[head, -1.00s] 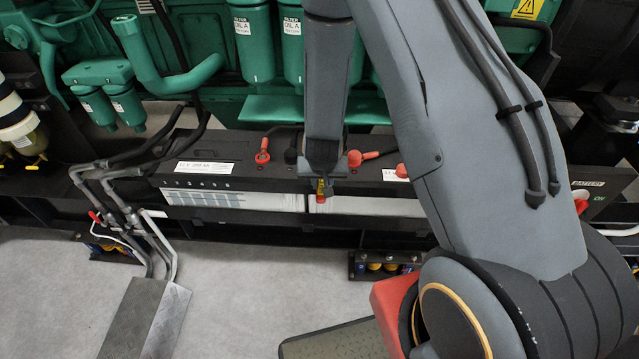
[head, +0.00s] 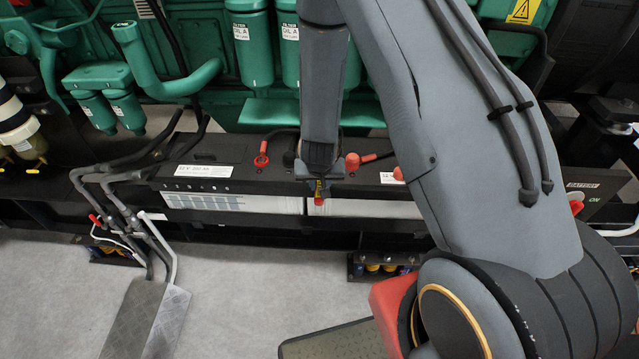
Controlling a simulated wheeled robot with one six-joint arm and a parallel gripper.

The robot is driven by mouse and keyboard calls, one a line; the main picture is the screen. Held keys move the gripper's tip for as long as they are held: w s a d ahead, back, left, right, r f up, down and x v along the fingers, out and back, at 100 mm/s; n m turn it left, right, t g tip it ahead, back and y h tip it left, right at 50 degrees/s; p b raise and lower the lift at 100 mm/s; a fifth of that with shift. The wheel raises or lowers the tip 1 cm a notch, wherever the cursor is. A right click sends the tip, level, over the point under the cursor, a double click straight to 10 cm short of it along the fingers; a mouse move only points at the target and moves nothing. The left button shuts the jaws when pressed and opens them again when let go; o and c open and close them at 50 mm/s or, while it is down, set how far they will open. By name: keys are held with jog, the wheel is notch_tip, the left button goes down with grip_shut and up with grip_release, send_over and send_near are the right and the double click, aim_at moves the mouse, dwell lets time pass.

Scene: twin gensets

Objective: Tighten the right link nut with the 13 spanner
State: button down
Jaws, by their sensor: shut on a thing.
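My gripper (head: 319,184) hangs over the front top edge of the batteries, near the middle where the two cases meet. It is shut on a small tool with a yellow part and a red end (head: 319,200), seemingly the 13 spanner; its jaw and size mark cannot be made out. The left battery (head: 205,172) has a red terminal cap (head: 261,160) and a dark one (head: 288,159). Just right of my gripper is another red cap (head: 352,160) with a red lead. The right link nut cannot be made out; my gripper and arm hide part of the battery tops.
Green filters (head: 240,50) and the engine stand behind the batteries. Grey bent pipes (head: 120,200) rise at left. A small rack of yellow and blue items (head: 380,265) sits below the batteries. Grey floor (head: 250,290) is open in front.

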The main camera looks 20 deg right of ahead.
jog(key=shift+a+r, duration=0.1)
jog(key=shift+r, duration=0.05)
dwell(0.3)
jog(key=shift+s+r+p, duration=0.1)
jog(key=shift+r+p, duration=0.2)
jog(key=shift+p, duration=0.05)
jog(key=shift+r, duration=0.2)
notch_tip(320, 180, up, 4)
jog(key=p, duration=0.4)
jog(key=shift+r, duration=0.3)
